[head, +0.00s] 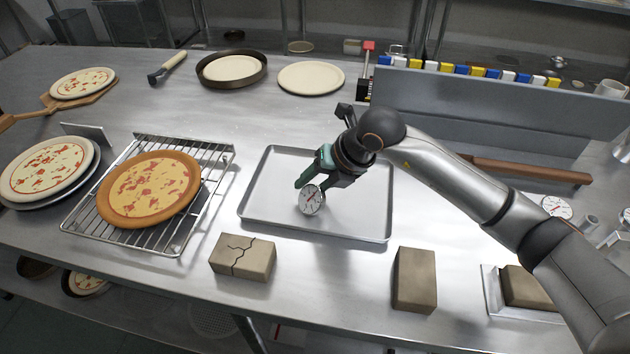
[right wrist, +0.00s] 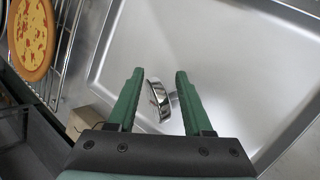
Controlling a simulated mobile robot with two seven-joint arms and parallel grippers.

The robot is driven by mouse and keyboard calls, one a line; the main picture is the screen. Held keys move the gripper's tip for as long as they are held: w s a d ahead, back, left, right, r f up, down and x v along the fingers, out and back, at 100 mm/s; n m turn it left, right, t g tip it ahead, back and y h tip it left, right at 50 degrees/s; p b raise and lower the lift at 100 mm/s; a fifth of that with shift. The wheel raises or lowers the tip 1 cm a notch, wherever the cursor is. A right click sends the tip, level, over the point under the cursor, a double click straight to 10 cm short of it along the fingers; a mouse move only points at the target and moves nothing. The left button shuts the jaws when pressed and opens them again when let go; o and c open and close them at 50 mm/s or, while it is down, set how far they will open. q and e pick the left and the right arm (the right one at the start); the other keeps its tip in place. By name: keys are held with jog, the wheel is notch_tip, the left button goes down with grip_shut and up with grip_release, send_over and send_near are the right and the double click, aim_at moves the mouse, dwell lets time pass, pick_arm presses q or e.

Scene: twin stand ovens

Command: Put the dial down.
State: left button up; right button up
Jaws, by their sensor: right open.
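The dial (head: 312,199) is a small round gauge with a white face and a metal rim. In the head view it is at the left part of the metal tray (head: 262,181), with its face toward me. My right gripper (head: 306,184) is at the dial, just above and behind it. In the right wrist view the dial (right wrist: 158,99) shows edge-on between the two green fingers (right wrist: 154,75), which stand apart. The dial is near the left finger; whether it touches that finger I cannot tell. My left gripper does not show.
A pizza (head: 150,190) sits on a wire rack (head: 205,171) left of the tray. A cracked brick (head: 243,257) and a plain brick (head: 415,279) stand in front of the tray. Another dial (head: 556,206) lies at the right. The tray's right half is bare.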

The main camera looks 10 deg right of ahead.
jog(key=v, duration=1.2)
